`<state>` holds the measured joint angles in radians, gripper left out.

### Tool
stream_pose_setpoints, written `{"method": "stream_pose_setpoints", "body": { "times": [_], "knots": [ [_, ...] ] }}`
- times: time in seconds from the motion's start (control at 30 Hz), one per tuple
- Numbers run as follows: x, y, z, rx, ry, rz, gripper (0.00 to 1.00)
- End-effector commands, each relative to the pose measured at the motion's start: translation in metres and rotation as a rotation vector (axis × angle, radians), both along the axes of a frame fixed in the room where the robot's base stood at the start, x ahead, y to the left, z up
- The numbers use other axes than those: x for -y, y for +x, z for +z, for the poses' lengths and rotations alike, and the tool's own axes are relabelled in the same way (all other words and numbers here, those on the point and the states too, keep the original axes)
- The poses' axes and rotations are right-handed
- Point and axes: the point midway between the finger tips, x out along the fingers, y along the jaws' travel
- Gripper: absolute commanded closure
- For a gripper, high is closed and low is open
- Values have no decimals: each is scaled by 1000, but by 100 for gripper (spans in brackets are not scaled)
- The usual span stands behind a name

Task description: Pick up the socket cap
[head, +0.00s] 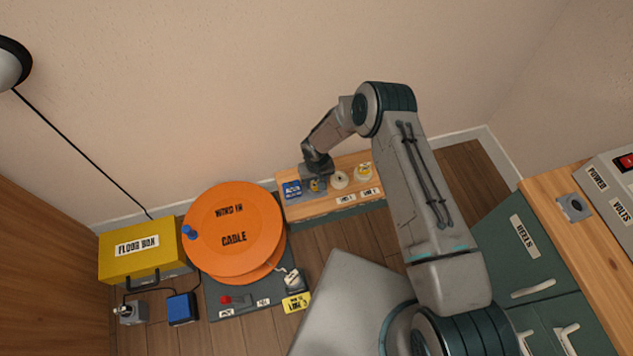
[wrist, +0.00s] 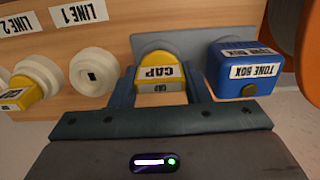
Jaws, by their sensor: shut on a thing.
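The yellow socket cap labelled CAP (wrist: 160,74) sits between the two fingers of my gripper (wrist: 161,80) in the wrist view. The fingers are shut on its sides. A pale plate shows behind it; I cannot tell whether the cap touches the wood. In the head view my gripper (head: 316,180) is over the left part of the wooden shelf (head: 325,206), and the cap is mostly hidden under it. A bare white round socket (wrist: 94,72), near the LINE 1 label, is beside the cap in the wrist view. A second socket (wrist: 42,73) has another yellow piece (wrist: 22,94) at it.
The blue tone box (wrist: 243,68) stands close beside my gripper. An orange cable reel (head: 235,232) and a yellow floor box (head: 140,252) are left of the shelf in the head view. A green cabinet (head: 520,250) stands at the right.

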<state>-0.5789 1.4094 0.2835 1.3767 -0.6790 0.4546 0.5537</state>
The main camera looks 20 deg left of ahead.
Motion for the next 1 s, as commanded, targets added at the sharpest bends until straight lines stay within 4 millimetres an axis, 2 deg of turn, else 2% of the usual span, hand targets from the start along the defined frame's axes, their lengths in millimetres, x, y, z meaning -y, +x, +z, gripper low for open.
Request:
{"method": "stream_pose_setpoints", "body": {
  "times": [0.17, 0.5, 0.73, 0.87, 1.0],
  "knots": [
    [1, 1, 40, 3, 1, 0, 85],
    [73, -12, 78, 1, -2, -1, 85],
    [105, -18, 95, 1, 0, -1, 85],
    [112, -20, 97, 1, 0, 1, 85],
    [111, -16, 94, 2, 2, 1, 85]
  ]
}}
